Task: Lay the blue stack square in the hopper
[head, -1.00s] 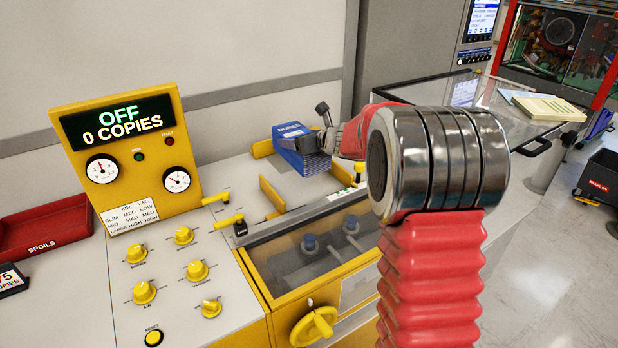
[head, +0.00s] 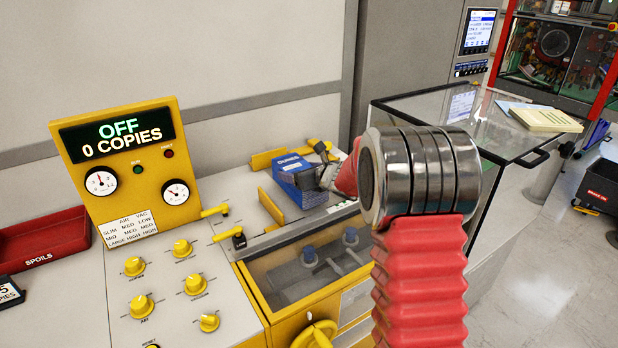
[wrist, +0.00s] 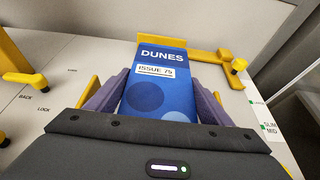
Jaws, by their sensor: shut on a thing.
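The blue stack (head: 296,182), with "DUNES" and "ISSUE 75" on its cover, is between the fingers of my gripper (head: 326,181). In the wrist view the stack (wrist: 162,72) shows from above, with the purple-grey fingers of my gripper (wrist: 158,98) against its two sides. The hopper (head: 254,181) is the pale deck with yellow guides on the machine. The stack is over the hopper, its far end close to the yellow back guide (wrist: 155,39). I cannot tell whether it touches the guide or the deck. My gripper hides its near end.
A yellow side guide (head: 272,206) stands left of the stack. The control panel (head: 118,165) reads OFF, 0 COPIES. A red spoils tray (head: 40,245) lies far left.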

